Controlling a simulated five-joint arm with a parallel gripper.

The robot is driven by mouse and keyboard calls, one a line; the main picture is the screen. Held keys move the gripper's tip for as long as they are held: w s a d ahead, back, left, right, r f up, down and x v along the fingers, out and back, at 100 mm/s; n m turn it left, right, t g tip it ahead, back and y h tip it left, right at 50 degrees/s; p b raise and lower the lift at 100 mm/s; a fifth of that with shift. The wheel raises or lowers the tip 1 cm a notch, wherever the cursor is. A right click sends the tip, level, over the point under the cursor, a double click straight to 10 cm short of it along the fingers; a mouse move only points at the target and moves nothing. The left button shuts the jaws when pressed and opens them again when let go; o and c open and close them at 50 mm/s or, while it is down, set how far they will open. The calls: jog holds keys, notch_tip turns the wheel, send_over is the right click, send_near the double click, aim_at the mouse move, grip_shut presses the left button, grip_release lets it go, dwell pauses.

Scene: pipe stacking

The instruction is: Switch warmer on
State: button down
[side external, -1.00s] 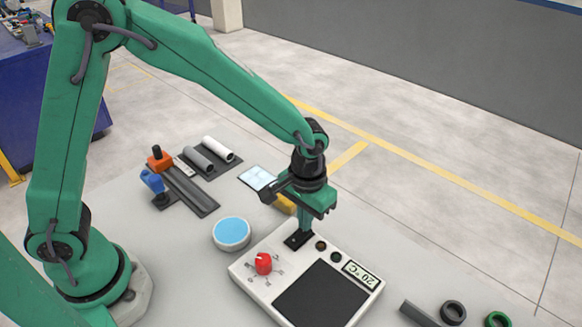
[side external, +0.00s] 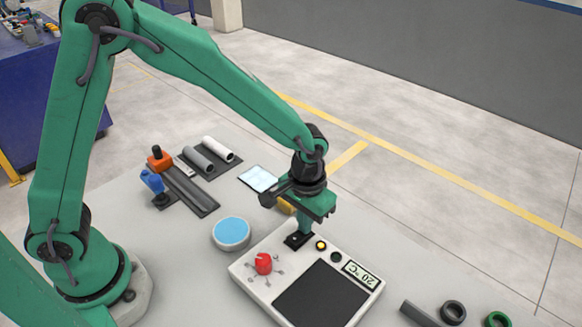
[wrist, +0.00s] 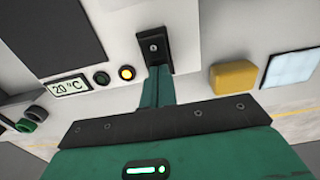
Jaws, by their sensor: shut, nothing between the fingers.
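The warmer (side external: 263,292) is a white box with a dark plate (side external: 321,294), a red knob (side external: 263,263) and a display (side external: 364,273) reading 20 °C. Its black switch (side external: 293,241) is at the far left corner; it also shows in the wrist view (wrist: 153,45). An amber lamp (side external: 320,245) beside the switch is lit, and the lamp next to it (side external: 336,257) is dark. My gripper (side external: 304,231) is shut and empty, pointing down with its tips at the switch. Whether the tips touch the switch I cannot tell.
A blue-topped round dish (side external: 231,232) stands left of the warmer. A yellow block (wrist: 233,77) and a pale panel (wrist: 290,67) lie behind my gripper. Pipes (side external: 198,160) lie on a rack at the back left. Dark and green rings (side external: 497,320) are at the front right.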

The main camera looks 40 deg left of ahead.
jog(key=shift+r, duration=0.2)
notch_tip(320, 180, up, 7)
jog(key=shift+f, duration=0.15)
dwell(0.8)
dwell(0.4)
jog(key=s+a+r+t, duration=0.2)
jog(key=s+a+r, duration=0.2)
jog(key=a+r, duration=0.5)
jog(key=s+a+r+t, duration=0.3)
jog(key=s+a+r, duration=0.1)
jog(key=s+a, duration=0.5)
jog(key=shift+s+a+t, duration=0.25)
jog(key=shift+s+t, duration=0.05)
jog(key=shift+s, duration=0.7)
